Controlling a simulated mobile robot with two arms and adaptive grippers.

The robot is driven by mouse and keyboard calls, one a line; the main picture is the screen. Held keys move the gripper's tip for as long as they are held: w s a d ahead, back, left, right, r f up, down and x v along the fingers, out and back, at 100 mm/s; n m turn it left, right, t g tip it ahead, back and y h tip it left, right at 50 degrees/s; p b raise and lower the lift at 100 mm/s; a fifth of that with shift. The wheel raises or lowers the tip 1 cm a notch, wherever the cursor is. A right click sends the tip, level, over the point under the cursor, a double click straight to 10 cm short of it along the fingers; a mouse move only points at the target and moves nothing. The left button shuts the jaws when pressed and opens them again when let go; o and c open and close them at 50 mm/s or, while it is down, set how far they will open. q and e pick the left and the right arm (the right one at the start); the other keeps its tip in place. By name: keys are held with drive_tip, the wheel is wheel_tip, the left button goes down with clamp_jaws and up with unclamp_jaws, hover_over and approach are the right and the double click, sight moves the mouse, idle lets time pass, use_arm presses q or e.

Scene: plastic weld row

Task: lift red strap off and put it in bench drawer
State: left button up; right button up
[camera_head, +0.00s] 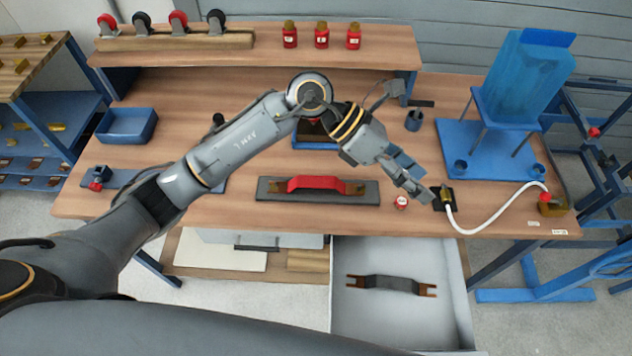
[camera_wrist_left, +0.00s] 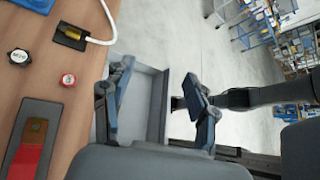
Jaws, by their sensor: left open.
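The red strap (camera_head: 314,183), with brownish ends, lies on a dark grey plate (camera_head: 318,199) at the middle of the bench front. Part of the strap also shows at the lower left of the left wrist view (camera_wrist_left: 24,161). The bench drawer (camera_head: 400,332) is pulled out below the bench; its inside shows between my fingers in the left wrist view (camera_wrist_left: 156,95). A dark grey strap (camera_head: 390,284) with brown ends lies in it. My left gripper (camera_head: 421,192) is open and empty, to the right of the red strap near the bench's front edge. My right gripper is not in view.
A small red-and-white round piece (camera_head: 400,202) sits between plate and gripper. A white hose (camera_head: 480,229) curves along the right front edge. A blue stand with a blue tank (camera_head: 524,75) is at right. A blue tray (camera_head: 127,124) stands at left.

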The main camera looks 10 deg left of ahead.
use_arm(q)
drive_tip(key=w+a+f+m+t+y, duration=0.1)
drive_tip(key=w+a+f+y, duration=0.4)
drive_tip(key=a, duration=0.4)
drive_tip(key=t+y+p, duration=0.1)
drive_tip(key=y+p, duration=0.1)
drive_tip(key=y, duration=0.5)
hover_over(316, 181)
drive_tip(key=f, duration=0.7)
drive_tip(key=shift+a, duration=0.2)
drive_tip(key=f, duration=0.1)
drive_tip(key=f+p, duration=0.1)
drive_tip(key=f, duration=0.2)
drive_tip(key=shift+d+f+p, duration=0.25)
drive_tip(key=shift+p, duration=0.15)
drive_tip(key=shift+f, duration=0.5)
clamp_jaws()
drive_tip(key=shift+r, duration=0.1)
